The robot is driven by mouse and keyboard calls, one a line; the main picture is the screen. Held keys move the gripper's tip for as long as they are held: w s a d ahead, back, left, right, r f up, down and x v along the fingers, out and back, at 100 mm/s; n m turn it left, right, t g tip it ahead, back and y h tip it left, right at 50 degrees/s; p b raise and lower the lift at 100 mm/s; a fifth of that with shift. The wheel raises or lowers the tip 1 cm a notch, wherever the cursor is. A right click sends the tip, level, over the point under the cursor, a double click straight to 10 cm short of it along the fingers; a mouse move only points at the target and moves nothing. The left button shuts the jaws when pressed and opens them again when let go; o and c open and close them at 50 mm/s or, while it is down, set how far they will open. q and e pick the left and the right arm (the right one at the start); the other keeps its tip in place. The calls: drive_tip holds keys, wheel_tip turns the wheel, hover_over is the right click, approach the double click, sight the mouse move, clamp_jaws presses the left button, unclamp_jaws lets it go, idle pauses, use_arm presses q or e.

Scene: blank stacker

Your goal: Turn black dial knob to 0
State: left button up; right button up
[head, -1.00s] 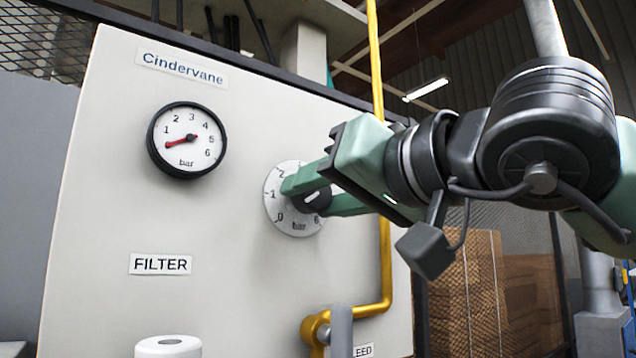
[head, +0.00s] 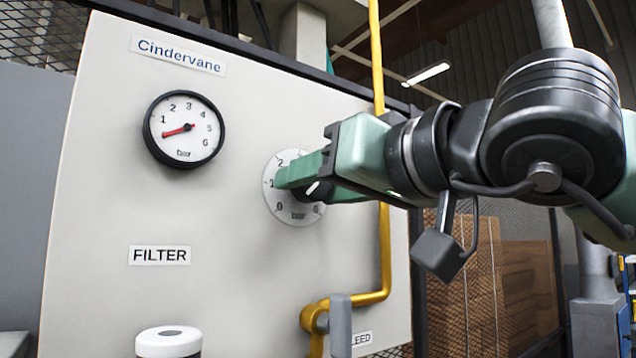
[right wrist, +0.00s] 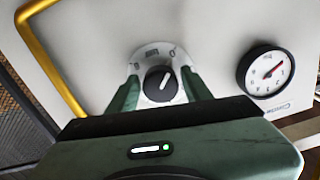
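The black dial knob (right wrist: 160,84) has a white pointer mark and sits on a round pale dial plate (head: 288,214) on the white panel. The exact pointer reading is unclear. My left gripper is not in view.
A round pressure gauge (head: 184,129) with a red needle near the low end is left of the dial. A yellow pipe (head: 384,250) runs close on the right, with a grey handle (head: 340,325) below. A white-topped cylinder (head: 168,342) stands at the bottom.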

drive_tip(key=shift+o, duration=0.2)
drive_tip(key=shift+s+d+f, duration=0.1)
drive_tip(key=shift+s+d, duration=0.05)
drive_tip(key=shift+s, duration=0.05)
drive_tip(key=b+v, duration=0.3)
drive_tip(key=v, duration=0.4)
drive_tip(key=shift+d, duration=0.1)
idle(0.4)
